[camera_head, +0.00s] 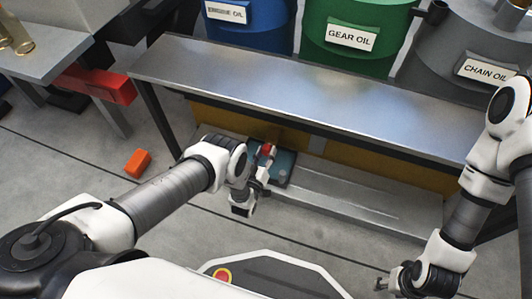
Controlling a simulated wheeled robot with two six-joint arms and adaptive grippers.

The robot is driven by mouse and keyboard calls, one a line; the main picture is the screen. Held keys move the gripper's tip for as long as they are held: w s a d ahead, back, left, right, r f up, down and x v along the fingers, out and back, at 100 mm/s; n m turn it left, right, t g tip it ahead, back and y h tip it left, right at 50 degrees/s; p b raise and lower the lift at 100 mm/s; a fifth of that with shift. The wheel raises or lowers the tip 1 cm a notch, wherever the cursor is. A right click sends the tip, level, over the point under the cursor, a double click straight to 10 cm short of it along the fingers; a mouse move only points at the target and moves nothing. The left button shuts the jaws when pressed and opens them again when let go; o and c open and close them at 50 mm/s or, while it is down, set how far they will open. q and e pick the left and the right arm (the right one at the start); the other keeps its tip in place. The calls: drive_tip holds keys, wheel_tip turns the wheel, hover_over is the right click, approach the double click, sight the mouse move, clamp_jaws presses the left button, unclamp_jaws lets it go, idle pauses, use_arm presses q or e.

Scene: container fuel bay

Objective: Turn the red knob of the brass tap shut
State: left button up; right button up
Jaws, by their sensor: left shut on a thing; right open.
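A small red part (267,149), which looks like the red knob, shows at the tip of my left gripper (265,160), low behind the front of the steel bench. My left gripper is shut on it, with the arm reaching in from the left. The brass tap's body cannot be made out; the gripper and the shadow under the bench hide that spot. A teal flat thing (284,168) lies just to the right of the gripper, on the low shelf. My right gripper (381,285) is open and empty, low at the right, over the floor.
The steel bench top (290,90) is bare. Behind it stand a blue engine oil drum (250,35), a green gear oil drum (345,50) and a grey chain oil drum (430,60). The low shelf (340,195) runs beneath. An orange block (137,162) lies on the floor.

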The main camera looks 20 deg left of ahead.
use_arm(q)
drive_tip(key=shift+m, duration=0.3)
drive_tip(key=m, duration=0.3)
drive_tip(key=shift+m, duration=0.4)
drive_tip(key=m, duration=0.4)
drive_tip(key=shift+m+b, duration=0.3)
drive_tip(key=shift+b, duration=0.05)
drive_tip(key=m, duration=0.8)
drive_tip(key=shift+m+b, duration=0.3)
drive_tip(key=shift+d, duration=0.1)
drive_tip(key=o, duration=1.1)
drive_tip(key=shift+o, duration=0.2)
